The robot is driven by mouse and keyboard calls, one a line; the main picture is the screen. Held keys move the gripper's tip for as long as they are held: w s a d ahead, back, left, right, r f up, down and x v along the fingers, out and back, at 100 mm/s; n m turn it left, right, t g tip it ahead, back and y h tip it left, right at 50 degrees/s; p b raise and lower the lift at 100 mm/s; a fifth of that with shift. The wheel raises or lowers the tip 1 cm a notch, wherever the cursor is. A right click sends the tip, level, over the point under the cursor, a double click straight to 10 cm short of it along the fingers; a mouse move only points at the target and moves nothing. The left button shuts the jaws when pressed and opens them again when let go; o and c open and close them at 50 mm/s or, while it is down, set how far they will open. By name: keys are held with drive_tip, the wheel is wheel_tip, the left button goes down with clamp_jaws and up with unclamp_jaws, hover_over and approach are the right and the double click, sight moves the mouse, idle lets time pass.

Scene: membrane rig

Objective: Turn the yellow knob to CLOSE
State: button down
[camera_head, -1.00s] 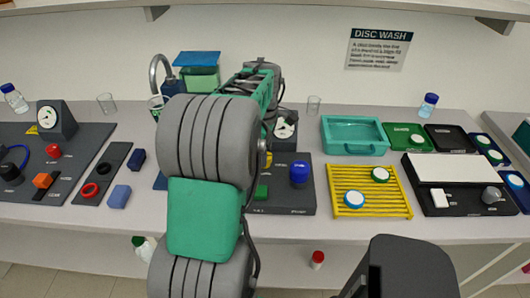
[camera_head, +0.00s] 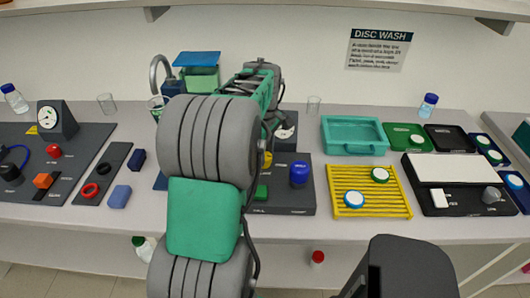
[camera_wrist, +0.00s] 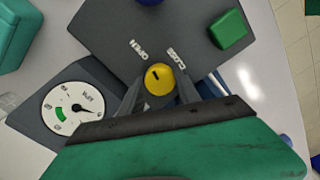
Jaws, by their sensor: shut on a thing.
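The yellow knob (camera_wrist: 158,77) stands on a dark grey panel (camera_wrist: 190,30), between the two fingers of my gripper (camera_wrist: 158,90). The fingers are shut on its sides. A short black mark on its top lies on the side toward the white OPEN label (camera_wrist: 139,48). The CLOSE label (camera_wrist: 177,58) is to the right of it. In the head view a bit of the yellow knob (camera_head: 267,160) shows beside my arm, which hides most of my gripper.
A gauge (camera_wrist: 70,108) stands left of my gripper in the wrist view. A green block (camera_wrist: 229,30) sits on the panel, and a blue knob (camera_head: 299,173) is at its right in the head view. A yellow rack (camera_head: 367,207) with discs lies further right.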

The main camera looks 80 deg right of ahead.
drive_tip(key=m, duration=1.1)
drive_tip(key=shift+m+p, duration=0.3)
drive_tip(key=shift+m, duration=1.7)
drive_tip(key=c, duration=0.9)
unclamp_jaws()
drive_tip(key=shift+o, duration=0.2)
wheel_tip(320, 180, up, 8)
drive_tip(key=shift+f+b, duration=0.1)
drive_tip(key=shift+b, duration=0.35)
